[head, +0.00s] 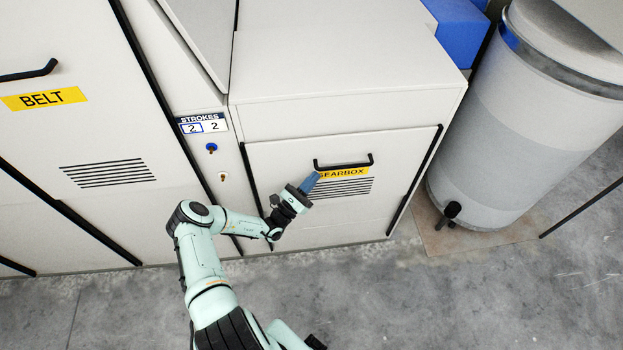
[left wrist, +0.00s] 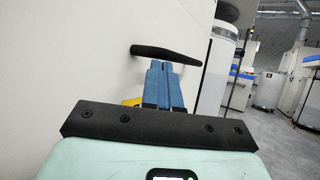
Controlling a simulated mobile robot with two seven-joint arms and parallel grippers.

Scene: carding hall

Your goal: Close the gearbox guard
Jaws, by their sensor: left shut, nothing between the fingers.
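The gearbox guard (head: 290,225) is a pale panel low on the machine front, with a yellow GEARBOX label (head: 350,171), dark vent slots and a black bar handle (head: 343,163). It looks flush or nearly flush with the frame; I cannot tell whether a small gap remains. My left gripper (head: 309,183) is shut and empty, its blue fingers in front of the guard, just left of and below the handle, hiding the label's left end. In the left wrist view the shut fingers (left wrist: 163,84) point towards the handle (left wrist: 165,53); contact is unclear. My right gripper is not in view.
A BELT panel (head: 45,130) with its own handle is at left. Between the panels are a STROKES counter (head: 203,123), a blue knob (head: 211,147) and a keyhole-like fitting (head: 223,176). A large grey drum (head: 510,130) stands at right. The grey floor (head: 450,300) in front is clear.

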